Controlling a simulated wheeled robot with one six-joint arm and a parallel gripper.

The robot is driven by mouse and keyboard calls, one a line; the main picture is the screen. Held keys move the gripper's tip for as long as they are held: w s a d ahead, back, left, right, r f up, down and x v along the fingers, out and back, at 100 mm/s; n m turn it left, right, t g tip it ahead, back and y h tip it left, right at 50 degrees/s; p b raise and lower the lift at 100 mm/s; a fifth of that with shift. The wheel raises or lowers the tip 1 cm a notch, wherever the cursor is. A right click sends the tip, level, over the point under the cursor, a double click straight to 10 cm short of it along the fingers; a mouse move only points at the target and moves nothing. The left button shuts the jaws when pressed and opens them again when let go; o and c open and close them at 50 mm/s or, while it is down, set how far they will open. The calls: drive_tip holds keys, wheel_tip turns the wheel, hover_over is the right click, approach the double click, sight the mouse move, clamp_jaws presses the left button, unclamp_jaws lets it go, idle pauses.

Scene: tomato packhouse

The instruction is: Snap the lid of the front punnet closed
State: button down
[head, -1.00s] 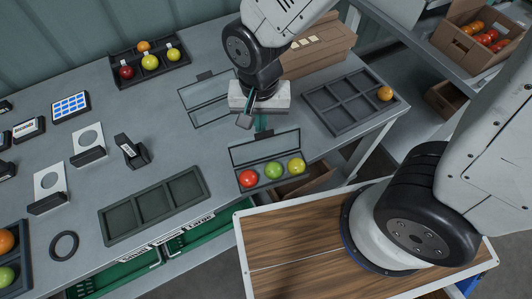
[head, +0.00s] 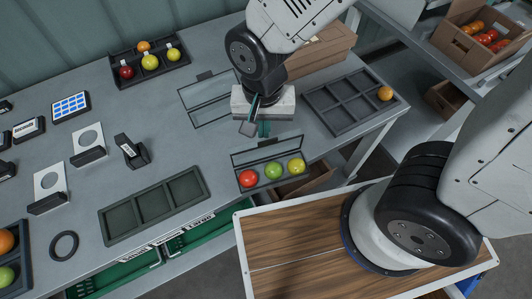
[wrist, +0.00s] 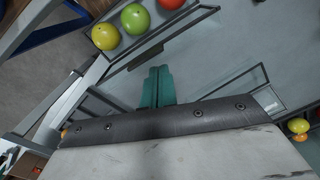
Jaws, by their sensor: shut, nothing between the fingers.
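The front punnet (head: 241,188) stands near the table's front edge and holds a red (head: 248,178), a green (head: 273,170) and a yellow tomato (head: 296,166) in a row. Its clear, dark-edged lid (head: 285,148) is raised along the back side, open and steeply tilted. My gripper (head: 264,129) is just behind the lid, pointing down, its teal fingers together and empty. In the wrist view the closed fingers (wrist: 157,86) are close to the lid (wrist: 145,57); I cannot tell whether they touch it.
An empty clear punnet (head: 190,108) lies open behind and left of my gripper. A dark six-compartment tray (head: 345,108) with one orange tomato is at the right. An empty three-compartment tray (head: 152,206) lies front left. A cardboard box (head: 325,50) stands behind my arm.

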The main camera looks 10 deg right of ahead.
drive_tip(key=shift+r, duration=0.1)
wheel_tip(320, 180, up, 8)
idle(0.9)
idle(0.5)
drive_tip(key=s+d+r+n, duration=0.1)
drive_tip(key=s+d+r, duration=0.1)
drive_tip(key=d, duration=0.4)
drive_tip(key=s+d+r+n+t, duration=0.1)
drive_tip(key=s+d+r, duration=0.1)
drive_tip(key=d+r, duration=0.3)
drive_tip(key=s+d+r, duration=0.2)
drive_tip(key=d+r, duration=0.1)
drive_tip(key=d, duration=0.5)
drive_tip(key=shift+r+n, duration=0.2)
drive_tip(key=shift+n, duration=0.2)
drive_tip(key=shift+s, duration=0.1)
